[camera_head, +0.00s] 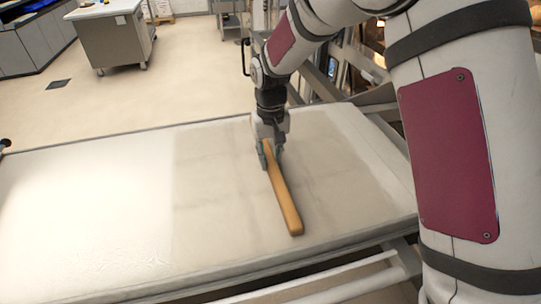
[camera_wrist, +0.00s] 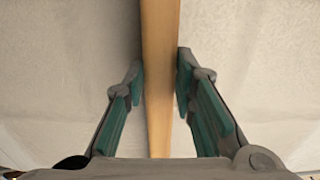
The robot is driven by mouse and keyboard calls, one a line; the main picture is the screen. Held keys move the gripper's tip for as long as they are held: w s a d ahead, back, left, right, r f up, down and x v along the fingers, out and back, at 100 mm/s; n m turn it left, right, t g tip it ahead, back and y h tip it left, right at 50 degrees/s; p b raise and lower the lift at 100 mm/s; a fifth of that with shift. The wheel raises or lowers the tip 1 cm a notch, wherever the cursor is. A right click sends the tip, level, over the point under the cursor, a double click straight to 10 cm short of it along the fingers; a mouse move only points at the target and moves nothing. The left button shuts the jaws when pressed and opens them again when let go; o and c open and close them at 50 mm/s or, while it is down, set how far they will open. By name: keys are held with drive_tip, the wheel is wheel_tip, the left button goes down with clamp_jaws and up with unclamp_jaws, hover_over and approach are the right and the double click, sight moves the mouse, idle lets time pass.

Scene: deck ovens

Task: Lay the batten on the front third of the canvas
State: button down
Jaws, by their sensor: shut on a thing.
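The batten (camera_head: 286,202) is a long, light-brown wooden bar with a rounded end, over the darker right-hand section of the canvas (camera_head: 215,195). My gripper (camera_head: 271,158) is shut on the batten near its far end, and the bar reaches from there toward the near edge of the canvas. In the wrist view the batten (camera_wrist: 158,70) runs lengthwise between the two teal-padded fingers (camera_wrist: 160,88). I cannot tell whether the batten touches the canvas or hangs just above it. My gripper hides part of the batten's far end.
The left part of the canvas is pale and bare. A metal frame (camera_head: 375,97) stands beyond its right end, and a rail (camera_head: 345,284) runs along the near side. A grey cabinet (camera_head: 112,38) stands on the open floor behind.

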sight(271, 159)
drive_tip(key=c, duration=1.3)
unclamp_jaws()
wheel_tip(271, 159, up, 12)
drive_tip(key=shift+r+p, duration=0.15)
drive_tip(key=shift+p, duration=0.8)
drive_tip(key=s+d+r+m+t, duration=0.1)
drive_tip(key=s+d+r+t, duration=0.2)
drive_tip(key=s+d+r, duration=0.9)
drive_tip(key=shift+s+d+r+m+t, duration=0.1)
drive_tip(key=shift+s+d+m+t, duration=0.3)
drive_tip(key=shift+s+d, duration=1.65)
drive_tip(key=shift+s+d+m+t, duration=0.4)
drive_tip(key=shift+s+d, duration=0.2)
drive_tip(key=shift+s, duration=2.85)
drive_tip(key=shift+s+d+r+m+t, duration=0.1)
drive_tip(key=shift+s+d+m+t, duration=0.3)
drive_tip(key=shift+s+d, duration=1.65)
